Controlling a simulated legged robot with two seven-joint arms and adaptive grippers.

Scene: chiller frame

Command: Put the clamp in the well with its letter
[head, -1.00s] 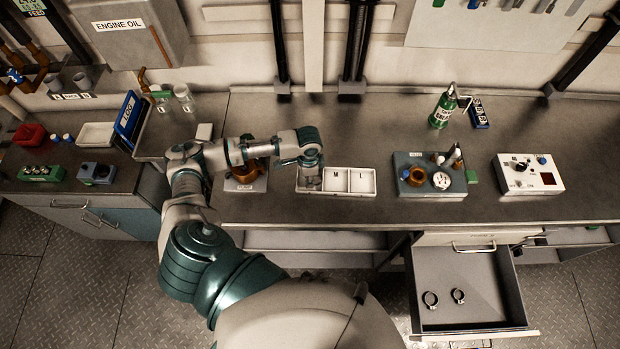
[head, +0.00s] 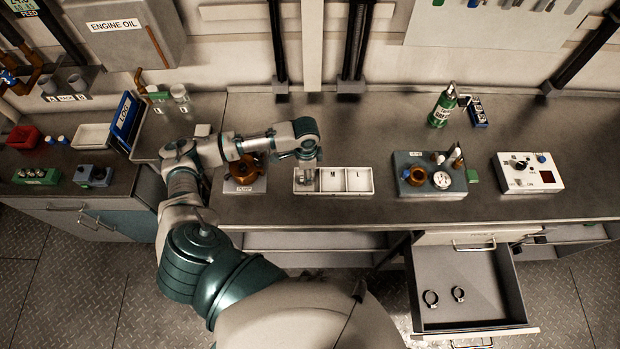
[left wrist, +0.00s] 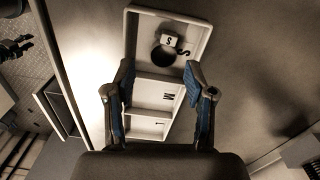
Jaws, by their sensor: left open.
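A white tray (head: 347,193) with three wells lies on the bench; in the left wrist view the tray (left wrist: 134,32) runs away from me. M and L mark the middle and right wells in the head view. A dark ring-shaped clamp (left wrist: 163,58) with a white tag (left wrist: 169,40) reading S lies in the leftmost well, the far one in the left wrist view. My left gripper (head: 308,164) is above that well, with its fingers (left wrist: 158,67) apart and nothing between them. My right gripper is not in view. Two more clamps (head: 430,299) (head: 458,294) lie in the open drawer.
The open drawer (head: 480,262) juts out at front right. A pump block (head: 244,187) stands left of the tray; a grey fixture block (head: 415,187) and a white control box (head: 545,181) stand to its right. A green bottle (head: 441,108) is behind. Bench behind the tray is clear.

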